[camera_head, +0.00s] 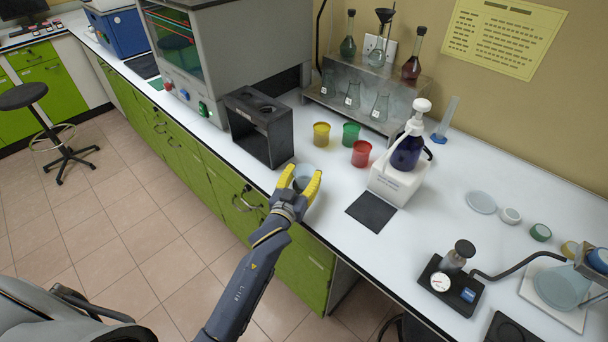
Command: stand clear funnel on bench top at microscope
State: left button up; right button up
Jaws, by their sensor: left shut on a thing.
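My left gripper (304,185) is shut on a pale, see-through piece (304,170), which looks like the clear funnel. Its rim shows between the yellow fingers; its lower part is hidden by the gripper. It is over the front part of the white bench top (335,205), just right of the black box. I cannot tell whether it touches the bench. I cannot make out a microscope for certain. My right gripper is not in view.
Close by are an open black box (262,128), a yellow cup (321,135), a green cup (351,133), a red cup (361,153) and a dark mat (371,211). A pump bottle (408,150) stands behind the mat. A steel flask rack (345,122) is at the wall.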

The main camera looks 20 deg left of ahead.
pick_arm(q)
jog(key=o, duration=1.3)
jog(key=shift+f, duration=0.1)
jog(key=shift+c, duration=0.2)
jog(key=shift+r, duration=0.25)
jog(key=shift+o, duration=0.4)
jog(key=s, duration=1.2)
jog(key=shift+a, duration=0.45)
